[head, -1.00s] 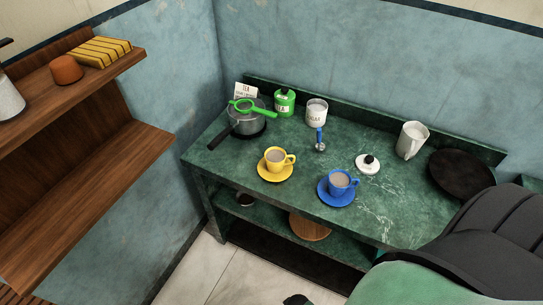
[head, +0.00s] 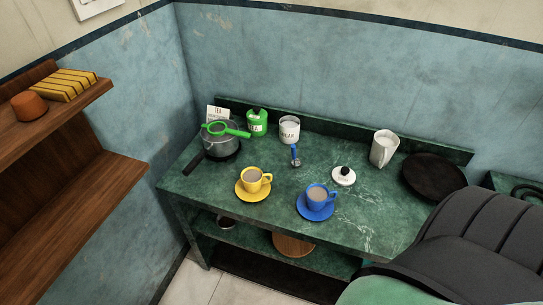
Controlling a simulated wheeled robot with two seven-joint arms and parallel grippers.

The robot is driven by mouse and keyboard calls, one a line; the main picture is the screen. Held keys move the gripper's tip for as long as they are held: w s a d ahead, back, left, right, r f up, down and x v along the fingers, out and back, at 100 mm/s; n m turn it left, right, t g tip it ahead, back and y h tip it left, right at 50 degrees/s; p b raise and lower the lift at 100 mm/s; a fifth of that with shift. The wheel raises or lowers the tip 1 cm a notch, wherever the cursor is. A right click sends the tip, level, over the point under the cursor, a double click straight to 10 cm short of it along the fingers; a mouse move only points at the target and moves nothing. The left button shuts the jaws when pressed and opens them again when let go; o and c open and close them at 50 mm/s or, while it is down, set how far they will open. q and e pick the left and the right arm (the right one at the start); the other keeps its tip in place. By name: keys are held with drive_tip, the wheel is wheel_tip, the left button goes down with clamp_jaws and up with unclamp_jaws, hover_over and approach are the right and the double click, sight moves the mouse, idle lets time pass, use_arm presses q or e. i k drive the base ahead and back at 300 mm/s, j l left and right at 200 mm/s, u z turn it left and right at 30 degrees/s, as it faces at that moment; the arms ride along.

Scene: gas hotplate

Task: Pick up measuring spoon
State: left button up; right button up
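The measuring spoon (head: 295,157), with a blue handle and a small metal bowl, lies on the green marbled counter (head: 265,220). It is in front of the white sugar jar (head: 290,130) and to the left of the white lid with a black knob (head: 344,176). Neither of my grippers shows in the head view.
A yellow cup (head: 252,179) and a blue cup (head: 317,197) stand on saucers near the counter's front. A pot (head: 221,146) with a green strainer across it, a green tea tin (head: 257,122), a white pitcher (head: 384,148) and a dark pan (head: 434,175) stand around. Wooden shelves (head: 90,205) are at left.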

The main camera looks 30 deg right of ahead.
sight(295, 155)
drive_tip(key=z, duration=1.25)
